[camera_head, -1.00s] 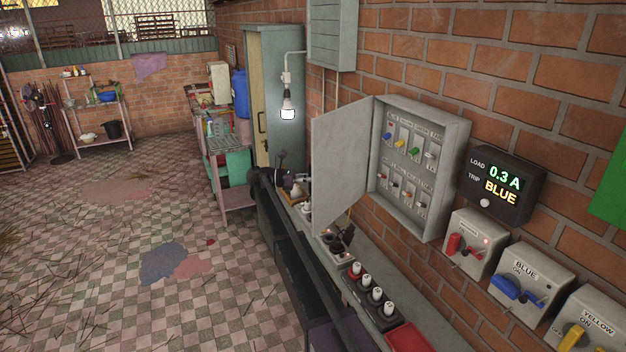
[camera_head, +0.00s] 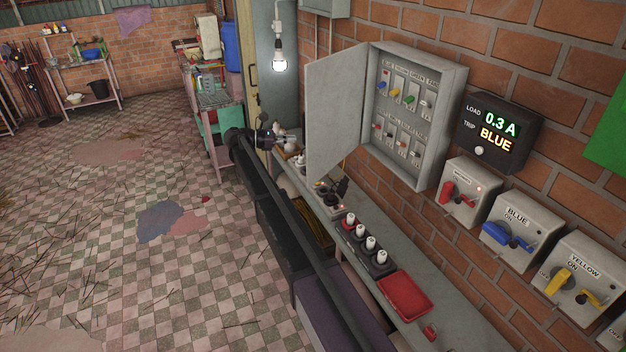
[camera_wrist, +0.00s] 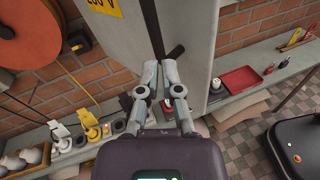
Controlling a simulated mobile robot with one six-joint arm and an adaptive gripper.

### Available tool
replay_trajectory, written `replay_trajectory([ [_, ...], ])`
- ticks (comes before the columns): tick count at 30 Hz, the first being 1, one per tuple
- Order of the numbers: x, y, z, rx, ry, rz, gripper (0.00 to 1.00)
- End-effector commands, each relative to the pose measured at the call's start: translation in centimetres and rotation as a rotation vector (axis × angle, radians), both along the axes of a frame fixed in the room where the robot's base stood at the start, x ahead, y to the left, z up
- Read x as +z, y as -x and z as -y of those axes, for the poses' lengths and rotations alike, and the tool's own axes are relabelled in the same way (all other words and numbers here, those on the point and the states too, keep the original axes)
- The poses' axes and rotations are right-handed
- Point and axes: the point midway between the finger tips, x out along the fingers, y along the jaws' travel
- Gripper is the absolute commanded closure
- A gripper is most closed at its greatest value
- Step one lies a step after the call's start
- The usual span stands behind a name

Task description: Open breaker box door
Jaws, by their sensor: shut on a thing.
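The breaker box (camera_head: 446,125) is fixed to the brick wall at right of centre in the head view. Its grey door (camera_head: 335,105) stands wide open, swung out to the left, and the breakers inside show. My gripper (camera_head: 290,138) is at the door's outer edge, partly hard to make out among small items behind it. In the wrist view my gripper (camera_wrist: 160,73) has its fingers close together on the dark door handle (camera_wrist: 174,54). The door's outer face (camera_wrist: 195,30) fills the upper middle there. The exact grip is partly hidden by the fingers.
A narrow bench below the box holds a black socket strip (camera_head: 367,243) and a red tray (camera_head: 404,296). A load display (camera_head: 498,133) and several switch boxes, one blue (camera_head: 521,230), are right of the box.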

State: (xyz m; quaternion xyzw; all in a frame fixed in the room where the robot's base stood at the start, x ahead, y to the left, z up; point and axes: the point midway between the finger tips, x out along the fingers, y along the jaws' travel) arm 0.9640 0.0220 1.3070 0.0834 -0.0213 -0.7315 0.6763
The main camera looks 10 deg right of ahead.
Motion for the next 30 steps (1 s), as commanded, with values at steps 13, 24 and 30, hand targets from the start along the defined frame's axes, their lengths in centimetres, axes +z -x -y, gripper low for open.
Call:
replay_trajectory([
  [13, -14.3, 11.9, -0.2, 0.018, -0.491, 0.505, 1.00],
  [24, -22.5, 27.0, 4.6, -0.419, -0.861, 0.814, 1.00],
  [30, -25.3, 34.0, 4.9, -0.688, -1.002, 0.947, 1.00],
])
